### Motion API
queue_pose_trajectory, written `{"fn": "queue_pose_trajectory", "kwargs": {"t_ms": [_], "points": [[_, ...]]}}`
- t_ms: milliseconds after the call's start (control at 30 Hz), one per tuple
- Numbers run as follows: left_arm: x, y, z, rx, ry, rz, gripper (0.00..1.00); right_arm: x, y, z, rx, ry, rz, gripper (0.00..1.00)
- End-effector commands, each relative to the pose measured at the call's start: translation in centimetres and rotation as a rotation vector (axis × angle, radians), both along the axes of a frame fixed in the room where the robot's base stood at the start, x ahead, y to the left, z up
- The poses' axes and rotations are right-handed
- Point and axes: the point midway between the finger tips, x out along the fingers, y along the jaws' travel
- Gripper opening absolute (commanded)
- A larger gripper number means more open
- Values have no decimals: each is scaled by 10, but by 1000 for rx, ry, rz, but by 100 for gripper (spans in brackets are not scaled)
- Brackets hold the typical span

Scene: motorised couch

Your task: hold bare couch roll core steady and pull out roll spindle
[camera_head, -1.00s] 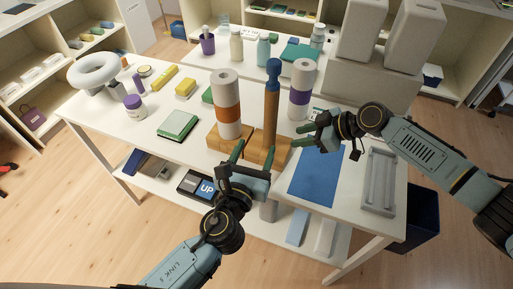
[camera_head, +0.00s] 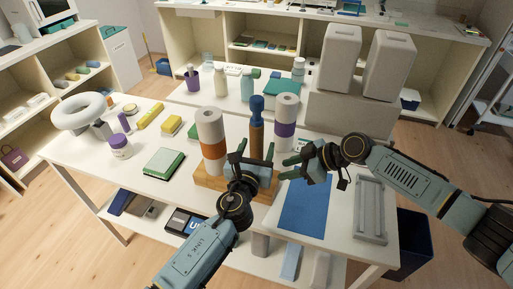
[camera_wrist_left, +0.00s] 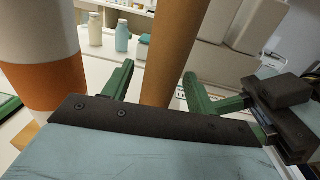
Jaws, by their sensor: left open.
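The bare couch roll core (camera_head: 256,143) is a brown tube standing upright on a wooden base (camera_head: 207,181). The blue roll spindle (camera_head: 257,108) sticks out of its top with a rounded knob. My left gripper (camera_head: 254,157) is open with its fingers on either side of the core. In the left wrist view the core (camera_wrist_left: 172,52) rises between the two green fingers of the left gripper (camera_wrist_left: 158,88), with a visible gap on the right. My right gripper (camera_head: 285,167) is open and empty, to the right of the core and below the spindle knob.
A white roll with an orange band (camera_head: 211,137) stands close left of the core; a purple-banded roll (camera_head: 285,126) stands behind right. A blue mat (camera_head: 306,204) and grey tray (camera_head: 370,210) lie at right. A green book (camera_head: 164,162) lies at left.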

Motion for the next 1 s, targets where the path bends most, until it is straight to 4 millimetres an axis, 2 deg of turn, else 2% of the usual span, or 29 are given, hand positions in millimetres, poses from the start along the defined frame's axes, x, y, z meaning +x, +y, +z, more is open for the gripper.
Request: {"fn": "queue_pose_trajectory", "kwargs": {"t_ms": [300, 667, 700, 767, 1000], "points": [[2, 0, 0, 1, 0, 0, 56, 0, 0, 0, 0, 0, 0, 36], [2, 0, 0, 1, 0, 1, 10, 0, 0, 0, 0, 0, 0, 36], [2, 0, 0, 1, 0, 1, 37, 0, 0, 0, 0, 0, 0, 36], [2, 0, 0, 1, 0, 1, 45, 0, 0, 0, 0, 0, 0, 36], [2, 0, 0, 1, 0, 1, 46, 0, 0, 0, 0, 0, 0, 36]]}}
